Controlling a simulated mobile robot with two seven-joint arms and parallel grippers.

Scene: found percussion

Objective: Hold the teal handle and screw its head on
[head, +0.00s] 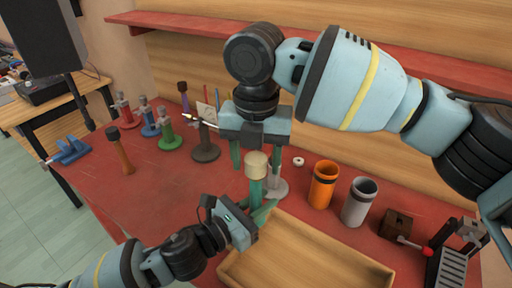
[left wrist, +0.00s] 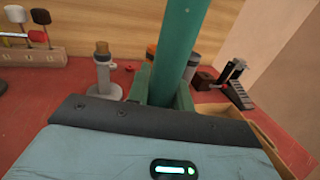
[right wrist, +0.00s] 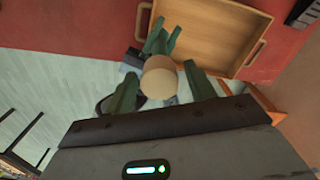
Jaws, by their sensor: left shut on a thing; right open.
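The teal handle (head: 256,194) stands roughly upright in my left gripper (head: 262,213), which is shut on it above the near edge of the table. The handle also rises through the left wrist view (left wrist: 178,45), its top out of frame. A cream, rounded head (head: 257,165) sits at the top of the handle; whether it is screwed tight I cannot tell. My right gripper (head: 254,158) is open above, pointing down, with its fingers either side of the head. In the right wrist view the head (right wrist: 160,77) lies between the fingertips, apparently without contact.
A wooden tray (head: 305,260) lies at the front of the red table. An orange cup (head: 323,184) and a grey cup (head: 359,202) stand to the right. A grey stand (head: 277,187) is close behind the handle. Several coloured stands and a brown mallet (head: 120,150) are at left.

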